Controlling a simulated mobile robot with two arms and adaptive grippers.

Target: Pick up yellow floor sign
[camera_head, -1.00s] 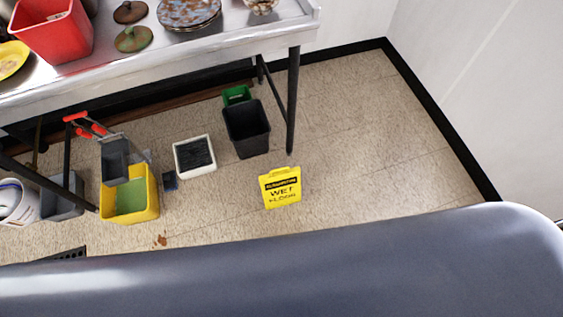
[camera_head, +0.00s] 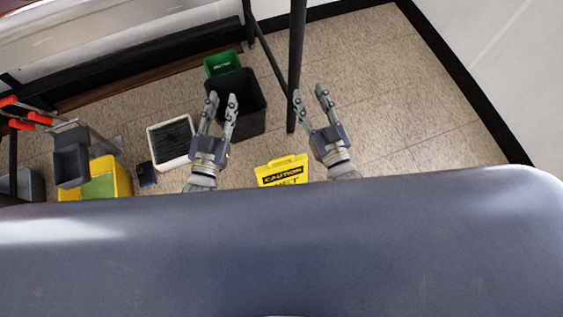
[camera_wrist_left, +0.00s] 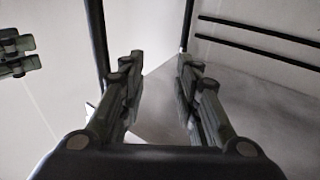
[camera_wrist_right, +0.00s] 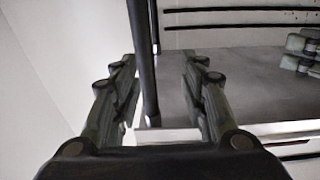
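The yellow floor sign (camera_head: 281,170) stands on the tiled floor in the head view, with "CAUTION" on its top. Its lower part is hidden behind my own dark body. My left gripper (camera_head: 221,98) is open and empty, up and left of the sign in the picture. My right gripper (camera_head: 309,92) is open and empty, up and right of the sign. Neither gripper appears to touch it. In the left wrist view the fingers (camera_wrist_left: 158,62) are apart with nothing between them. In the right wrist view the fingers (camera_wrist_right: 160,65) are also apart. The sign shows in neither wrist view.
A black bin (camera_head: 250,118) and a green bin (camera_head: 222,63) stand behind my left gripper. A dark table leg (camera_head: 295,60) rises near my right gripper. A white tray (camera_head: 184,161), yellow mop bucket (camera_head: 122,178) and grey bin lie left. Floor at right is clear.

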